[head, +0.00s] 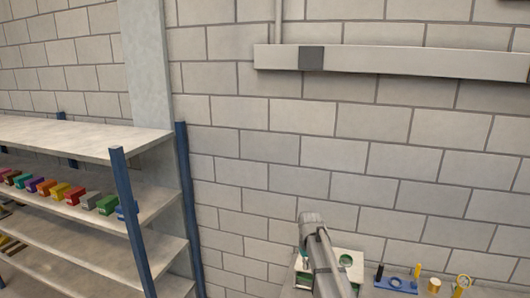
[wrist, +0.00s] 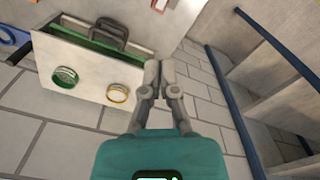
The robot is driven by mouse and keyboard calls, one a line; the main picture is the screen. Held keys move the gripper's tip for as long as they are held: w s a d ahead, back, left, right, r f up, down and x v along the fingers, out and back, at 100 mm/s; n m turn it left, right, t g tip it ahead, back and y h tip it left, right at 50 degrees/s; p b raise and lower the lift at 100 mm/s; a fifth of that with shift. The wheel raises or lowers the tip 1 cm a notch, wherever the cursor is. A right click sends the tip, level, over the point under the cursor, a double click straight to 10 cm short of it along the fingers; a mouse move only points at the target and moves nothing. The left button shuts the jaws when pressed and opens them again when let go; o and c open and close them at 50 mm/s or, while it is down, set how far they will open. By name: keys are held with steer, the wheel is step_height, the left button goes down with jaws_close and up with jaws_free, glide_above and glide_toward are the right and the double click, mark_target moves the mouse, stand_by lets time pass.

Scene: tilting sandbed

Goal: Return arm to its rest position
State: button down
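My grey arm (head: 322,262) rises from the bottom of the head view, slightly right of centre, in front of the block wall. My gripper (wrist: 159,66) shows in the middle of the wrist view, beyond its teal body. Its two grey fingers are together, and no object shows between them. In the head view I cannot make out the fingers. A pale box (wrist: 90,82) with a dark handle, a green ring and a yellow ring lies beyond the gripper to the left in the wrist view. The arm partly hides a pale box-like thing (head: 350,262) with a green ring in the head view.
A shelf rack (head: 100,137) with blue posts and a row of coloured blocks (head: 75,194) stands at the left. A blue holder (head: 394,284) and small brass-coloured items are at lower right. A pale rail (head: 420,62) crosses the wall. Between rack and arm shows bare wall.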

steer(key=shift+r, duration=0.1)
stand_by(0.4)
steer(key=s+d+f+m+b, duration=0.2)
steer(key=s+f+b, duration=1.6)
steer(key=s, duration=0.5)
